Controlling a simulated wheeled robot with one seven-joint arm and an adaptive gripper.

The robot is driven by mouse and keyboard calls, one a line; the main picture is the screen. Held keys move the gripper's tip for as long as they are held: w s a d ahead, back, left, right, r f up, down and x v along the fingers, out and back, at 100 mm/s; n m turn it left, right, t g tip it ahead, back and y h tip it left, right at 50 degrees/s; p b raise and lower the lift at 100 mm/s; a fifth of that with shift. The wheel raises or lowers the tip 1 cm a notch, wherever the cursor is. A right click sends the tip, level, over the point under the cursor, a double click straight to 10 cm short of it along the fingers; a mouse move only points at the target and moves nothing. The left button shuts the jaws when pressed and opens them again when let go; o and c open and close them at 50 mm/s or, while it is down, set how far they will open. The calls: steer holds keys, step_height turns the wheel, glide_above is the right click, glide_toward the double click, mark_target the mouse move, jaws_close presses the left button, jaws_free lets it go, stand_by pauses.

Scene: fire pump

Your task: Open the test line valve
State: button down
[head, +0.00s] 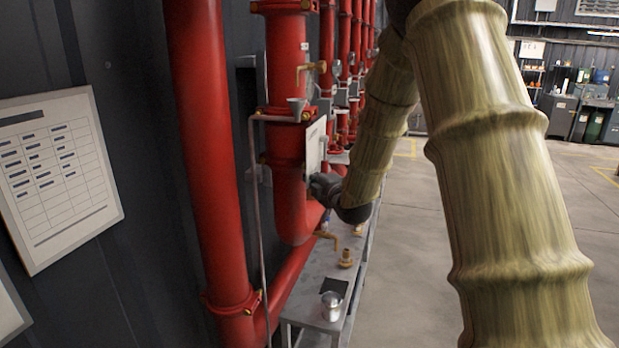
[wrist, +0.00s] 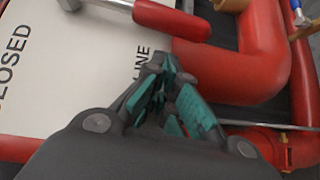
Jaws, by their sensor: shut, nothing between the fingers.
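My gripper (head: 325,188) is in front of the red pipes in the head view, close to a white sign plate (head: 314,146). In the wrist view my gripper (wrist: 168,82) is shut and empty, its teal finger pads together. The white sign (wrist: 75,75) lies behind the fingers, with "CLOSED" and "LINE" readable. A red-sleeved lever (wrist: 172,19) on a metal rod crosses the top of the sign, apart from the fingertips. It may be the test line valve handle; I cannot tell for sure. My arm hides part of this area in the head view.
A thick red pipe elbow (wrist: 245,70) curves right of the fingers. A grey bench (head: 318,265) below holds brass fittings (head: 346,258) and a metal cup (head: 331,305). A red pipe (head: 208,150) stands at the left. The floor (head: 410,270) to the right is clear.

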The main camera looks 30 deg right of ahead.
mark_target(325, 162)
steer(key=shift+w+d+f, duration=0.1)
steer(key=shift+w+d, duration=0.05)
steer(key=shift+d, duration=0.5)
steer(key=shift+w+d+f+n+t+h+b, duration=0.2)
steer(key=shift+d+b, duration=0.25)
steer(key=shift+b, duration=0.55)
steer(key=shift+w+d+r+n+t+h+b, duration=0.1)
steer(key=shift+w+d+n+t+b, duration=0.25)
steer(key=shift+b, duration=0.6)
steer(key=shift+s+d, duration=0.15)
